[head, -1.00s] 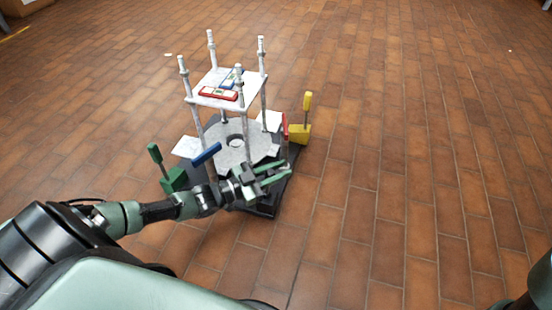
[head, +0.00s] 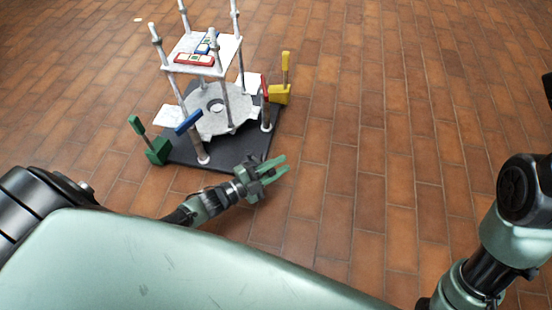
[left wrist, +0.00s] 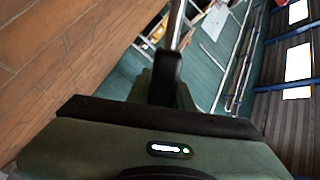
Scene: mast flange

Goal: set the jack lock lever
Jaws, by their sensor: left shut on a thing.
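A fixture stands on a dark base plate (head: 235,150) on the floor. It carries a green lever (head: 136,125) on a green block, a blue lever (head: 188,122) on a post, a red lever (head: 265,89) on a post and a yellow lever (head: 285,67) on a yellow block. I cannot tell which is the jack lock lever. My left gripper (head: 281,169) is in front of the plate's near right corner, apart from every lever. In the left wrist view its dark fingers (left wrist: 165,78) are shut, with a grey rod-like thing (left wrist: 178,25) beyond their tips. What they grip is unclear.
Upright rods carry a white upper shelf (head: 203,55) with red and blue pieces on it. A pale grey flange (head: 222,118) with a hole lies below. The brick floor (head: 360,150) is clear to the right. My right arm's hand is not visible.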

